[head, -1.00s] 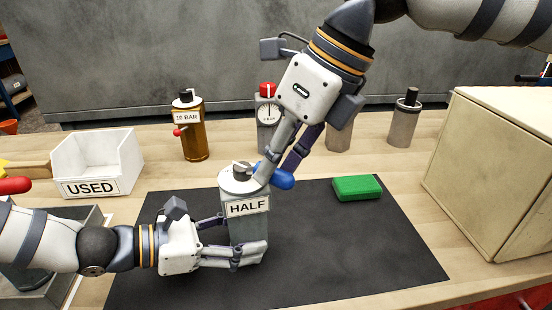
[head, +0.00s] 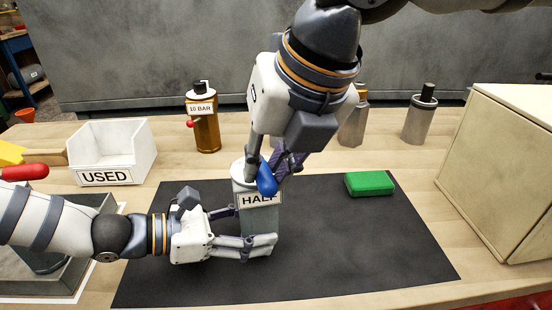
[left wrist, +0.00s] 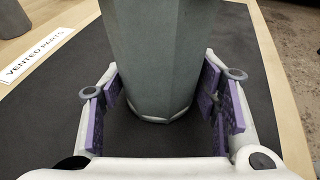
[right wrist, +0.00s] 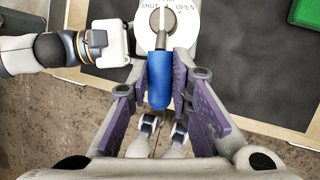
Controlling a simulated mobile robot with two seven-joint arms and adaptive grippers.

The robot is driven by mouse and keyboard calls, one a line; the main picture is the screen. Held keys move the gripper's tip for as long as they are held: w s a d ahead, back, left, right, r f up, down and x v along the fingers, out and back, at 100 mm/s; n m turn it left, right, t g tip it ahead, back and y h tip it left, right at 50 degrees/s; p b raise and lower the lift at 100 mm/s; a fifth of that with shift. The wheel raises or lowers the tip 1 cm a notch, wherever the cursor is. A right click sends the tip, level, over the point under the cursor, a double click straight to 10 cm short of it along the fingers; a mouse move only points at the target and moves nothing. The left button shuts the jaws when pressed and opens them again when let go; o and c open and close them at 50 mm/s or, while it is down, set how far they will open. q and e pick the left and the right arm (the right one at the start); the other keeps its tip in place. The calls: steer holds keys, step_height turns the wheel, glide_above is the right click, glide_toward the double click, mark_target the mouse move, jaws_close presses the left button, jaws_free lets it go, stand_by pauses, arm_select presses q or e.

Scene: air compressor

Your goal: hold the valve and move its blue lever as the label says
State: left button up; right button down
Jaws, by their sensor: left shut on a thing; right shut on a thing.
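The valve (head: 257,220) is a grey faceted body standing upright on the dark mat, with a HALF label (head: 260,199) on its front. My left gripper (head: 250,234) is shut around its lower body, which also shows between the fingers in the left wrist view (left wrist: 165,60). My right gripper (head: 266,182) reaches down from above and is shut on the blue lever (head: 267,180). In the right wrist view the blue lever (right wrist: 159,80) points toward my camera. The white pointer opposite it stands between the SHUT and OPEN marks.
A white USED bin (head: 105,178) stands at the left. A brown 10 BAR bottle (head: 206,135) and grey cylinders (head: 418,122) stand behind. A green block (head: 370,184) lies at the mat's right, near a beige box (head: 490,175). The mat's right front (head: 370,245) is clear.

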steer(key=shift+s+a+m+h, duration=0.1)
steer(key=shift+a+m+h, duration=0.3)
steer(key=shift+m, duration=0.5)
steer(key=shift+r, duration=0.1)
steer(key=c, duration=1.4)
jaws_free()
steer(key=shift+c, duration=0.2)
